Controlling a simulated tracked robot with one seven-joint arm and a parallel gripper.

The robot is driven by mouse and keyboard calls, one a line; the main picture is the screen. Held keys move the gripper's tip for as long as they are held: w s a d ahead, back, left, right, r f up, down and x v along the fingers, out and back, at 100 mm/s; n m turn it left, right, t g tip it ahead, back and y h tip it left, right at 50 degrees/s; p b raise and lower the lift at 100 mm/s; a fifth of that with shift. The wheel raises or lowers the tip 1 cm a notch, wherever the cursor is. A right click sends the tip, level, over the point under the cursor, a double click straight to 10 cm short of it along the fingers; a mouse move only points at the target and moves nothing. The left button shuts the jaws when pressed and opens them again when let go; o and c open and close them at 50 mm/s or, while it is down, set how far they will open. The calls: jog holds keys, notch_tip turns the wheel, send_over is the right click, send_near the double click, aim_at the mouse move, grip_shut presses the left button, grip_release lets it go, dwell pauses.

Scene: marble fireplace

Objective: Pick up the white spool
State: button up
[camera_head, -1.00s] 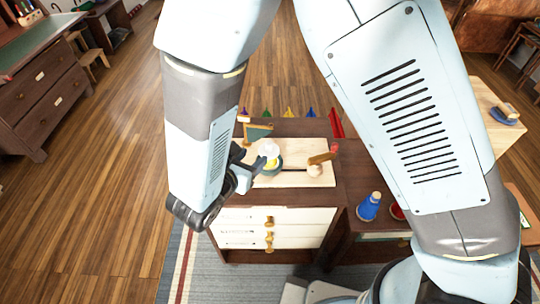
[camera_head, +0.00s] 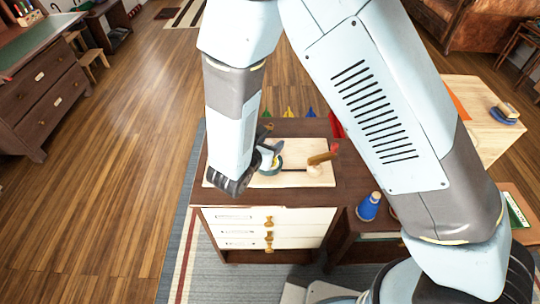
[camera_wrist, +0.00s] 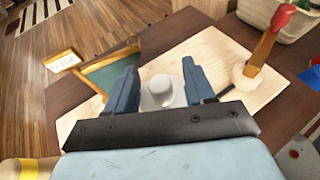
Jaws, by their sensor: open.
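The white spool (camera_wrist: 160,92) sits between the two blue fingers of my gripper (camera_wrist: 159,70) in the wrist view, above or on the pale wooden board (camera_wrist: 222,58). My gripper is open, and gaps show between the spool and the fingers. The lower part of the spool is hidden by my gripper's dark bar. In the head view my gripper (camera_head: 264,158) is at the left part of the board (camera_head: 312,150) on the dark cabinet, and it hides most of the spool there.
A wooden piece with a red tip (camera_head: 323,158) stands on the board to the right. A green, wood-framed slate (camera_wrist: 115,78) is left of the spool. A blue bottle-shaped object (camera_head: 369,206) stands on the lower shelf to the right. The cabinet has white drawers (camera_head: 240,218).

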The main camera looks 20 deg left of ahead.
jog(key=shift+x, duration=0.8)
jog(key=shift+s+f, duration=0.1)
jog(key=shift+s, duration=0.05)
grip_shut()
